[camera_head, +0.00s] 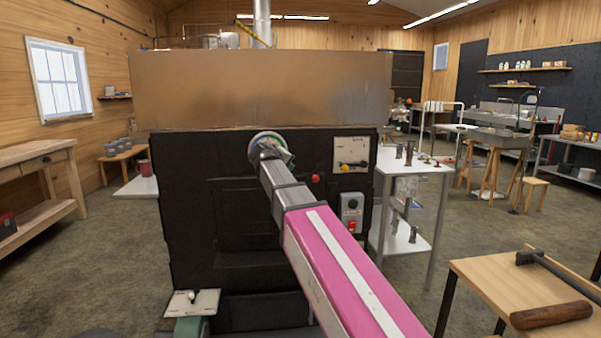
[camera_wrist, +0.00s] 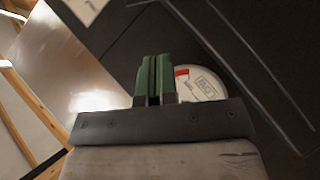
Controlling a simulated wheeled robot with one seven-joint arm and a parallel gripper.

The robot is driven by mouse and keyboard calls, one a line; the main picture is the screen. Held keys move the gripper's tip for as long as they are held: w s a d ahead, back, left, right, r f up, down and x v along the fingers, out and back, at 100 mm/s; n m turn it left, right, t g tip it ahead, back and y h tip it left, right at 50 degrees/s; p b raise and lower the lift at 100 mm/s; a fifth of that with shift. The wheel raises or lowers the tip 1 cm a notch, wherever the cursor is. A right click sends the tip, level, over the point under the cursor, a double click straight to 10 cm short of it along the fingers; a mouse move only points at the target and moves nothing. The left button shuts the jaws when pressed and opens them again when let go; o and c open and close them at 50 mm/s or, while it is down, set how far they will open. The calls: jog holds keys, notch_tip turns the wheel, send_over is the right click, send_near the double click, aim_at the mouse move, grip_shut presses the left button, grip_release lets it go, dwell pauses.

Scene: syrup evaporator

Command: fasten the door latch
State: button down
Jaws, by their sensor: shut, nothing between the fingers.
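My gripper (camera_wrist: 155,62) shows in the wrist view with its two green fingers together and nothing between them. In the head view my arm reaches forward to the upper black front, and its end hides the fingertips. The firebox door (camera_head: 235,205) appears as a dark panel low on the evaporator's black front. It looks closed, but black on black makes this hard to tell. I cannot make out a latch in either view. A round white dial (camera_wrist: 200,84) with a red mark lies just beside and behind the fingers; its rim (camera_head: 259,137) shows around my arm's end.
The evaporator's metal pan (camera_head: 260,88) sits above the black front. A panel with a yellow knob (camera_head: 346,167), a red knob (camera_head: 315,178) and a switch box (camera_head: 351,212) are to the right. A wooden table (camera_head: 490,272) with a hammer stands front right.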

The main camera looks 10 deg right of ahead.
jog(key=s+d+f+x, duration=0.1)
jog(key=s+x, duration=0.1)
jog(key=x, duration=1)
jog(key=shift+d+f, duration=0.2)
jog(key=shift+d, duration=0.15)
